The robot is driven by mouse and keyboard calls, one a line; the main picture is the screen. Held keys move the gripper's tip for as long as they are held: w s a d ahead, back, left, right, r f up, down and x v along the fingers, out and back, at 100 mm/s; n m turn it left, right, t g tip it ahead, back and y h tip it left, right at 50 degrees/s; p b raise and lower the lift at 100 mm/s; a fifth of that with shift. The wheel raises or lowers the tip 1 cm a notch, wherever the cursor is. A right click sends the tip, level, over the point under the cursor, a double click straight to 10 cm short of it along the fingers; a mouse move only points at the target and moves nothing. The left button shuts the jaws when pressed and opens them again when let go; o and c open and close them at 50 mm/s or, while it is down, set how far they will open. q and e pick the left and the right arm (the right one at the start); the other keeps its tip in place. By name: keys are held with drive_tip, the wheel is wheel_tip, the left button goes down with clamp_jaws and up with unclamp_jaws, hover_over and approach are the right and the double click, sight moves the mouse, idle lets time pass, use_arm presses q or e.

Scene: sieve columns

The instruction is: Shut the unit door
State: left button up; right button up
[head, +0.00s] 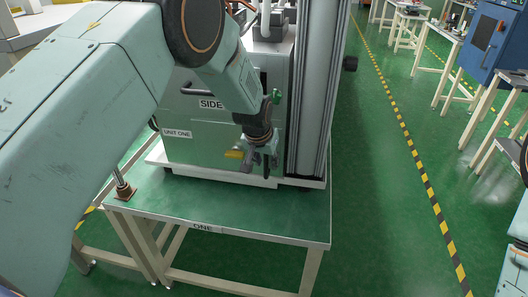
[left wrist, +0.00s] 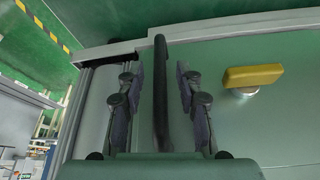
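The green unit (head: 210,135) stands on the green-topped table and bears the labels "UNIT ONE" and "SIDE". My left gripper (head: 262,160) is low in front of the unit's face, near its right end. In the left wrist view a black bar handle (left wrist: 160,100) on the pale green door panel (left wrist: 270,125) runs between the fingers of my left gripper (left wrist: 158,85). The fingers are open, with a gap on each side of the handle. A yellow knob (left wrist: 252,76) on the panel lies right of the fingers. I cannot tell how far the door stands open. My right gripper is out of view.
The table (head: 290,222) carries a label "ONE" on its front edge. A grey upright column (head: 315,90) stands at the unit's right. Green floor with a yellow-black line (head: 422,170) is free to the right. Benches and a blue cabinet (head: 488,40) stand farther off.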

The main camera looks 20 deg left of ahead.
use_arm(q)
drive_tip(key=v, duration=1.1)
drive_tip(key=shift+r, duration=0.2)
drive_tip(key=s+a+f+b, duration=0.2)
drive_tip(key=s+f, duration=0.5)
drive_tip(key=f, duration=0.3)
drive_tip(key=s+a+f+b, duration=0.2)
drive_tip(key=s+f, duration=0.5)
drive_tip(key=f, duration=0.2)
drive_tip(key=s+f+g+b, duration=0.1)
drive_tip(key=s+f, duration=0.4)
drive_tip(key=s, duration=0.4)
drive_tip(key=s+f+g+b, duration=0.2)
drive_tip(key=s+f, duration=0.3)
drive_tip(key=s, duration=0.4)
drive_tip(key=s+f+n+g+b, duration=0.1)
drive_tip(key=s+f, duration=0.4)
drive_tip(key=s, duration=0.4)
drive_tip(key=shift+s+g+b, duration=0.3)
drive_tip(key=shift+b, duration=0.1)
